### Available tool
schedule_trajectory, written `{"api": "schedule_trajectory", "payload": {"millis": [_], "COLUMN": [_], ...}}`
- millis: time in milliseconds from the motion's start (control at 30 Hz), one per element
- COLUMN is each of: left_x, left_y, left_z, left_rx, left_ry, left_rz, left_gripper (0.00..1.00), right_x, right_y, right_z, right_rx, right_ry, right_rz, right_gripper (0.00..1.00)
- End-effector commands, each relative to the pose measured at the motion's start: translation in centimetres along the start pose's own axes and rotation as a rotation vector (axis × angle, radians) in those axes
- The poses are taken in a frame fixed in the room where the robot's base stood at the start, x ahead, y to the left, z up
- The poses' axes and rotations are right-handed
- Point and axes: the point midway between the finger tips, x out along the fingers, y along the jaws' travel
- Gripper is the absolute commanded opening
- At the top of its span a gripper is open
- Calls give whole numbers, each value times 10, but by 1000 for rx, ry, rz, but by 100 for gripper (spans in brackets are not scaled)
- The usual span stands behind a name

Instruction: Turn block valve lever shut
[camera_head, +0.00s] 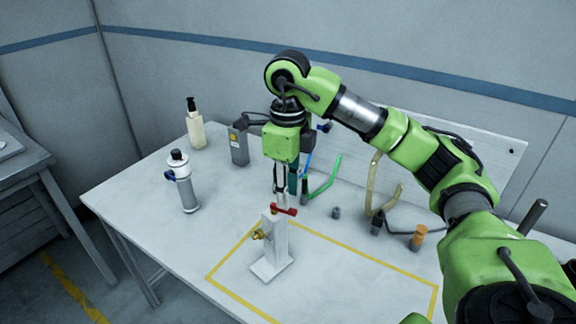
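The block valve's red lever (287,211) sits at the top of a white upright stand (276,247) on the table. A brass fitting (258,235) sticks out of the stand's left side. The lever lies roughly crosswise in the picture, with its red end to the right of the stand. My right gripper (281,203) points straight down with its fingertips at the lever. The fingers look close together, but whether they grip the lever or only stand beside it cannot be told. My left gripper is out of view.
The stand is within a yellow taped rectangle (345,255) on the white table (130,195). A grey cylinder (185,187) and a cream pump bottle (195,125) stand left. A grey box (238,147), coloured hoses (333,178) and an orange-topped piece (418,237) lie behind and right.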

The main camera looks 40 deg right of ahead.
Motion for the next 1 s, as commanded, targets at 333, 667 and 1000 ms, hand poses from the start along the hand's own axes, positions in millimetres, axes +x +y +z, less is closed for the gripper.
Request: {"api": "schedule_trajectory", "payload": {"millis": [333,667,1000], "left_x": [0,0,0], "left_y": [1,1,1], "left_z": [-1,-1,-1], "left_rx": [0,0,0], "left_ry": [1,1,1], "left_rz": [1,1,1], "left_gripper": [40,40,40], "right_x": [-49,-80,-85], "right_y": [-1,-1,0], "right_z": [0,0,0], "right_rx": [3,2,1], "right_ry": [-3,-1,0], "right_rz": [-4,-2,0], "right_gripper": [26,26,26]}}
